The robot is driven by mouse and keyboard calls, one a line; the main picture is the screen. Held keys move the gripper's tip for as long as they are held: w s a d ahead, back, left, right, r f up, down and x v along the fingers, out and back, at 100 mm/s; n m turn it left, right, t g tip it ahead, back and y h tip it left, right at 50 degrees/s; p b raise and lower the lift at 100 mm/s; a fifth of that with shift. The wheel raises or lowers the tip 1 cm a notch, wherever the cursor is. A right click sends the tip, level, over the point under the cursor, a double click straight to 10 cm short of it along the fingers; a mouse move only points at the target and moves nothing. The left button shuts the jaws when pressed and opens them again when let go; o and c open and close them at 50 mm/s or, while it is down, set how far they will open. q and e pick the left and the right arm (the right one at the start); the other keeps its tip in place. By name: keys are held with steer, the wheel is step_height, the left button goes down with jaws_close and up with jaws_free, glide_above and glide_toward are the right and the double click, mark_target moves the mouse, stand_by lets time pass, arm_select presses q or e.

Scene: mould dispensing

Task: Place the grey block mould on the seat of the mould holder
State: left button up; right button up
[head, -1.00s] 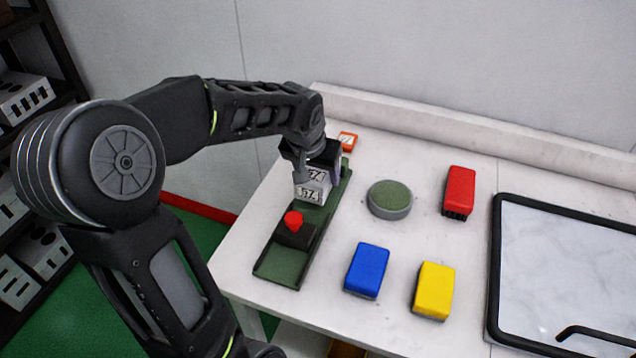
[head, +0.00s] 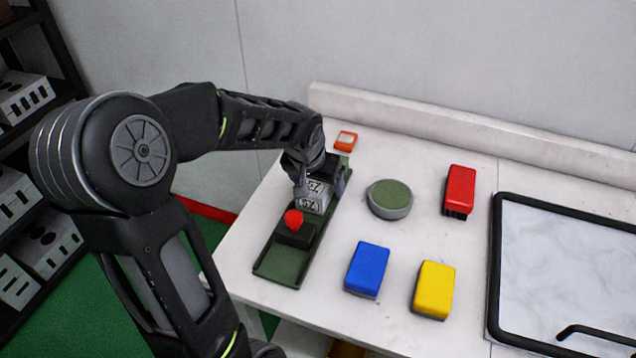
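The grey block mould (head: 312,199), a pale grey block with black markings, is at the far half of the mould holder. The mould holder (head: 282,266) is a long dark green tray with a dark block and a red knob (head: 293,219) nearer its front end. The mould sits low over the tray, just behind the knob; I cannot tell whether it rests fully on the seat. My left gripper (head: 321,186) is around the mould from above, with a finger at each side. Whether the fingers press on it is unclear. My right gripper is out of view.
To the right on the white table (head: 395,322) are a round green-topped piece (head: 389,199), red (head: 460,188), blue (head: 367,269) and yellow (head: 434,289) blocks, and a black-framed panel (head: 493,262). A small orange item (head: 346,140) lies behind the holder.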

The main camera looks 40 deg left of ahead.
arm_select(q)
steer(key=shift+s+r, duration=0.1)
steer(key=shift+r, duration=0.3)
steer(key=v, duration=1.1)
steer(key=shift+r, duration=0.25)
